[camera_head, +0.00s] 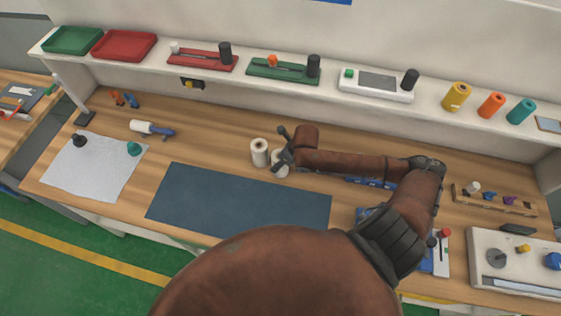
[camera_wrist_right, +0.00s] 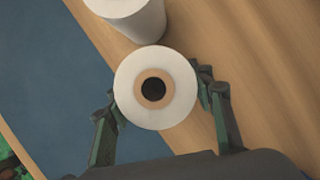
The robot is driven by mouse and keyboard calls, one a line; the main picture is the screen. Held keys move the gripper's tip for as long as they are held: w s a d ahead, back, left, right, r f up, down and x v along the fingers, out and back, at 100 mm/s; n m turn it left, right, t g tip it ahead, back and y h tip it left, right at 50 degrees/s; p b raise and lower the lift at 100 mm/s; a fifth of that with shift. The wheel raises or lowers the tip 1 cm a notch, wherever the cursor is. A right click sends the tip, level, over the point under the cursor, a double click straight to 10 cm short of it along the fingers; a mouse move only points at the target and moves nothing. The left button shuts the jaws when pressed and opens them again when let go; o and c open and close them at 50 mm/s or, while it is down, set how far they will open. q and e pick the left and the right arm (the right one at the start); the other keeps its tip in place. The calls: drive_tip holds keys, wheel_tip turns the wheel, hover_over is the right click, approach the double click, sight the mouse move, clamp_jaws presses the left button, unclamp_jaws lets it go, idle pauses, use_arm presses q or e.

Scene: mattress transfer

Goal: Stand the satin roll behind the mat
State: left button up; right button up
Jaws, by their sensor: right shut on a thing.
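A white roll with a brown core (camera_wrist_right: 180,72) is between the fingers of my right gripper (camera_wrist_right: 158,92), which is shut on it. In the head view this roll (camera_head: 281,170) is partly hidden by the right gripper (camera_head: 283,152). It looks upright, just behind the dark blue mat (camera_head: 240,203). A second white roll (camera_head: 260,152) stands upright just left of it; it also shows in the wrist view (camera_wrist_right: 135,18). I cannot tell from the surfaces which roll is satin. The held roll's base is hidden. My left gripper is out of view.
A pale cloth (camera_head: 95,170) with two small knobs lies at the left. A lint-roller-like tool (camera_head: 150,129) lies behind it. A shelf (camera_head: 330,90) with trays and coloured rolls runs along the back. A wooden rack (camera_head: 495,200) and a white device (camera_head: 510,265) are at the right.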

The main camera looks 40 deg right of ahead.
drive_tip(key=o, duration=1.4)
drive_tip(key=shift+o, duration=0.2)
drive_tip(key=v, duration=1.2)
drive_tip(key=shift+w, duration=0.1)
